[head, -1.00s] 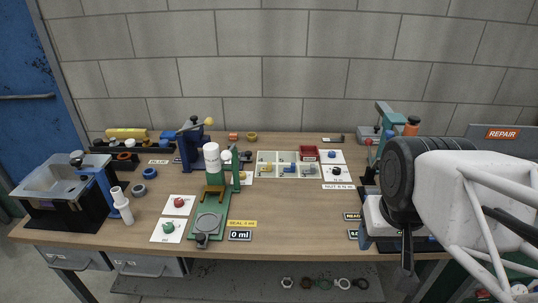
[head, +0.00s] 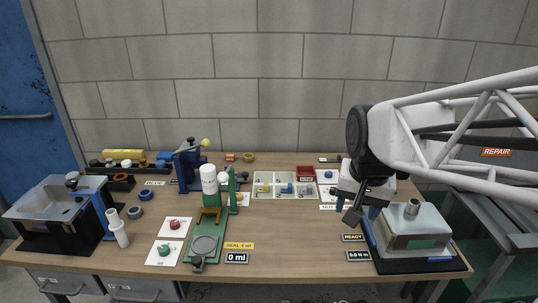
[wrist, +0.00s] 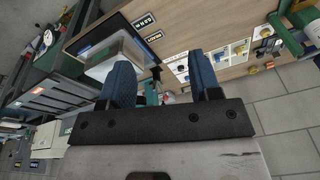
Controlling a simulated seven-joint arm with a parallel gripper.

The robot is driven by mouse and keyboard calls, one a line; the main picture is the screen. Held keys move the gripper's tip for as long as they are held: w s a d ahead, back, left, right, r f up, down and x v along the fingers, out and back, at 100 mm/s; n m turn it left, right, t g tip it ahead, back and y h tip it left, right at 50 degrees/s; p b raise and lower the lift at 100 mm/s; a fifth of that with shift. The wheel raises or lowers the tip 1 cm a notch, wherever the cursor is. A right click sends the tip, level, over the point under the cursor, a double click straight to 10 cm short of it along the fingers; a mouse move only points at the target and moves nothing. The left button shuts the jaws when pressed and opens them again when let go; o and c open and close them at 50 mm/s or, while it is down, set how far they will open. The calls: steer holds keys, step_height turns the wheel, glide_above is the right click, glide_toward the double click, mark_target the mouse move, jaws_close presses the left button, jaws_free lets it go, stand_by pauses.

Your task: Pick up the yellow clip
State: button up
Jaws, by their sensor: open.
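A small yellow piece (head: 263,189), which looks like the yellow clip, lies in the left part of a pale divided tray (head: 284,198) at the back middle of the bench. A yellow piece (wrist: 240,49) also shows in the wrist view, at the upper right. Blue (head: 287,190) and grey pieces lie to its right in the tray. My gripper (head: 362,213) is open and empty, above the right part of the bench, well to the right of the tray. Its blue fingers stand apart in the wrist view (wrist: 161,78).
A green press (head: 206,240) stands left of the tray. A red bin (head: 306,173) is at the tray's back right corner. A grey metal box-like device (head: 414,230) stands right of my gripper.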

steer(key=w+a+m, duration=0.3)
steer(key=w+m, duration=0.1)
steer(key=w, duration=0.9)
steer(key=m+g, duration=0.2)
steer(key=m, duration=0.8)
glide_above(265, 184)
step_height(265, 184, down, 23)
steer(key=shift+f, duration=0.1)
steer(key=shift+w+a+f+m, duration=0.1)
steer(key=shift+a+f+m, duration=0.1)
steer(key=shift+m, duration=0.1)
steer(key=shift+f, duration=0.15)
steer(key=shift+f, duration=1.15)
steer(key=shift+f, duration=0.15)
